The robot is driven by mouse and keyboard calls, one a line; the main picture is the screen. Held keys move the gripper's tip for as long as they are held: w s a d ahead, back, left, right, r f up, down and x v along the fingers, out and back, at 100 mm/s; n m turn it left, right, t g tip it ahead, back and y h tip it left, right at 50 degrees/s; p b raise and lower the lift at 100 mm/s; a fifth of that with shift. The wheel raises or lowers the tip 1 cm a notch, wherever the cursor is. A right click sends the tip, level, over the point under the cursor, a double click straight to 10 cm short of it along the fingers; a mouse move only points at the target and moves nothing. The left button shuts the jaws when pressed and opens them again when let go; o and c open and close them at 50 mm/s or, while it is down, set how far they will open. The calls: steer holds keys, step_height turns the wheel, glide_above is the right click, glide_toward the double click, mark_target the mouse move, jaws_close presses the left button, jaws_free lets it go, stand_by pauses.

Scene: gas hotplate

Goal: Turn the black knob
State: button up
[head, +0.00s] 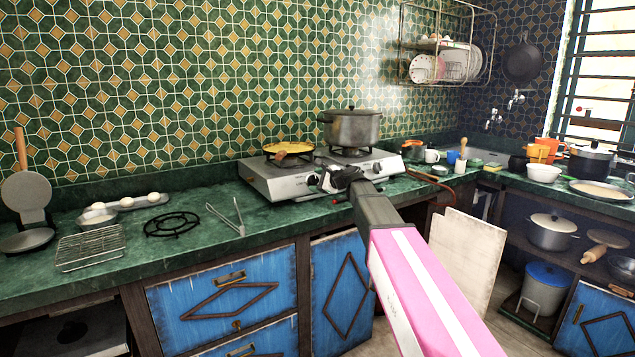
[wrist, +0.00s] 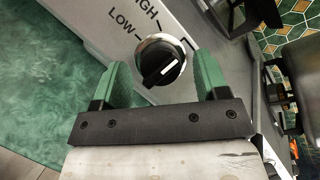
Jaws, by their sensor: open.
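The black knob (wrist: 160,66) with a white pointer line is on the pale front panel of the gas hotplate (head: 275,183), beside the printed words HIGH and LOW. In the wrist view it sits between the two green fingers of my gripper (wrist: 163,74). The gripper is open, with a gap between the knob and each finger. In the head view my gripper (head: 338,179) is at the front of the hotplate, near its left knob (head: 313,180). My arm hides part of the hotplate front.
A pan with yellow food (head: 288,148) and a steaming pot (head: 352,128) stand on the burners. Tongs (head: 230,218), a black trivet (head: 172,223) and a wire rack (head: 90,247) lie on the green counter to the left. A wooden-handled utensil (head: 430,178) lies right of the hotplate.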

steer(key=shift+c, duration=0.4)
steer(key=c, duration=0.8)
steer(key=n+g, duration=0.1)
steer(key=n, duration=0.4)
steer(key=shift+w+r+g, duration=0.15)
steer(key=shift+g, duration=0.25)
steer(key=n, duration=0.2)
steer(key=n+g+h, duration=0.1)
steer(key=n, duration=0.1)
steer(key=shift+r+n+g, duration=0.1)
steer(key=shift+n+g, duration=0.2)
steer(key=shift+n, duration=0.1)
steer(key=n+h, duration=0.1)
steer(key=n, duration=0.3)
steer(key=shift+r+g, duration=0.1)
steer(key=shift+g, duration=0.3)
steer(key=shift+a+n+h, duration=0.1)
steer(key=shift+n+h, duration=0.9)
steer(key=shift+n, duration=0.9)
steer(key=shift+c, duration=0.2)
